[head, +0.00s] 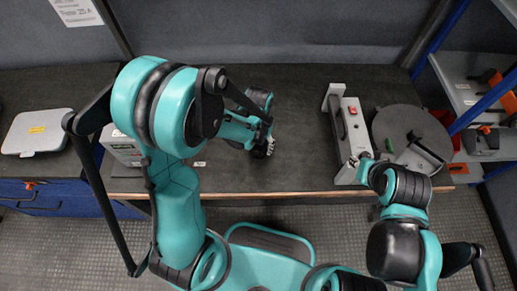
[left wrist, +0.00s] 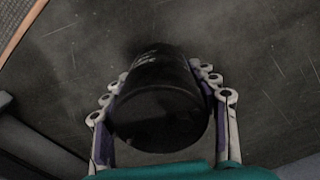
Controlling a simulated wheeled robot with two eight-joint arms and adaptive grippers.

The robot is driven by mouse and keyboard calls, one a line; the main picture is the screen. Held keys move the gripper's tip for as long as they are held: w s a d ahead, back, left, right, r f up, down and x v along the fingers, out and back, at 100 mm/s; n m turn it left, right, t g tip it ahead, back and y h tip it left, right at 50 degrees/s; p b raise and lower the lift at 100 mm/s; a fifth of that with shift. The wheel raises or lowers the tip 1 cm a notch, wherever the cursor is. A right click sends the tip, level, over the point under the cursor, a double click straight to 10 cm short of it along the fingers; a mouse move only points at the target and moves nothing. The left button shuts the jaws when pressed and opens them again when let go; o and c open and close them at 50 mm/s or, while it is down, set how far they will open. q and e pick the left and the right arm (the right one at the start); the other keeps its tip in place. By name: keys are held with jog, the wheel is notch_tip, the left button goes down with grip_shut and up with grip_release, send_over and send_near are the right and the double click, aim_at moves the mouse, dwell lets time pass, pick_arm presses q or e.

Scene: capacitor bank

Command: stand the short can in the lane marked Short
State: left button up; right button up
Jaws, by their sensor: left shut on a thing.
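A black can with faint pale print (left wrist: 160,105) fills the middle of the left wrist view. The fingers of my left gripper (left wrist: 163,98) are shut on it, one on each side. In the head view my left gripper (head: 266,146) is over the dark bench near its front edge, and the can is not clearly visible there. My right gripper (head: 362,163) is at the front of a white switch unit; whether its fingers are open is unclear. No lane marked Short can be made out; my left arm covers part of the bench.
The dark bench top (head: 300,100) is clear around the left gripper. A white unit with a red switch (head: 351,118) and a round dark plate (head: 405,125) stand to the right. A grey box (head: 122,150) sits partly behind my left arm, and a pale case (head: 36,130) lies far left.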

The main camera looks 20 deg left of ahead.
pick_arm(q)
notch_tip(320, 180, down, 2)
jog(key=shift+f+b, duration=0.1)
jog(key=shift+b, duration=0.25)
jog(key=o, duration=1.7)
jog(key=shift+c, duration=0.2)
